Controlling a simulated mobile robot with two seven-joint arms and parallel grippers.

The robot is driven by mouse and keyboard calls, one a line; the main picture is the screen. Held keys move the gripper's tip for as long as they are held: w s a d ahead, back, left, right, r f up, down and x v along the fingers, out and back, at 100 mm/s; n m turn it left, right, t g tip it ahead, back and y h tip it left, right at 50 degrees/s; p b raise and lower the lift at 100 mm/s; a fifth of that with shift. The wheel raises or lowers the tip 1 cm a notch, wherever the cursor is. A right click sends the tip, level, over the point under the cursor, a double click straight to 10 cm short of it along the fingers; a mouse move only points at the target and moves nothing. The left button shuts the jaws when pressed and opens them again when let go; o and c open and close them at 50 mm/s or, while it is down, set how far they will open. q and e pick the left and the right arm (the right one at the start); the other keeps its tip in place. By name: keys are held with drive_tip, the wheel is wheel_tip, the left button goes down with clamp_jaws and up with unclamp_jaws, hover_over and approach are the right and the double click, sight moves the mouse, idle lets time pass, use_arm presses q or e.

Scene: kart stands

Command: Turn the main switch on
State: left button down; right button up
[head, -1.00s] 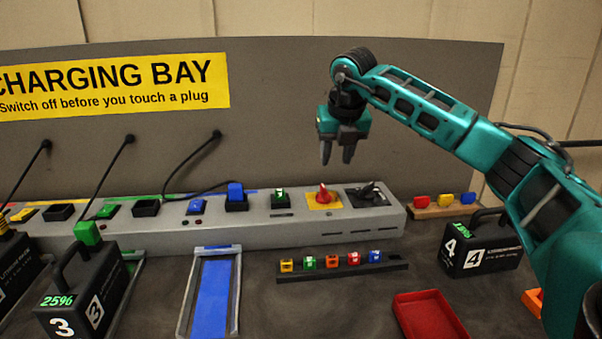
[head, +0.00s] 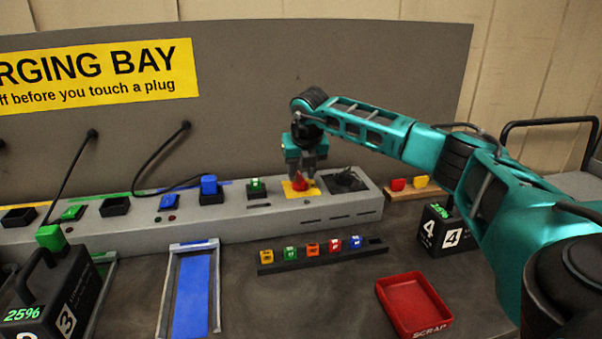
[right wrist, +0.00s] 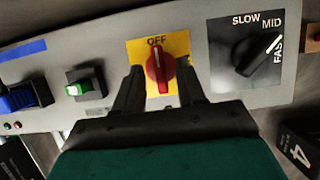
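The main switch is a red rotary knob (head: 299,184) on a yellow plate (head: 288,190), on top of the grey power strip. It also shows in the right wrist view (right wrist: 155,76), where its handle lies roughly in line with the word OFF on the plate. My right gripper (head: 305,176) is down over the knob. In the right wrist view its two fingers are apart, one on each side of the knob, with gaps showing between them and it. The other words on the plate are hidden. My left gripper is not in view.
A black speed dial (right wrist: 255,55) marked SLOW, MID and FAST sits just right of the switch. A green rocker (right wrist: 85,86) is on its left. A red scrap tray (head: 414,305), a rack of coloured blocks (head: 320,255) and charger block 4 (head: 447,230) stand in front.

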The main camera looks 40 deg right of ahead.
drive_tip(key=shift+w+f, duration=0.15)
drive_tip(key=shift+f, duration=0.25)
drive_tip(key=shift+c, duration=0.2)
clamp_jaws()
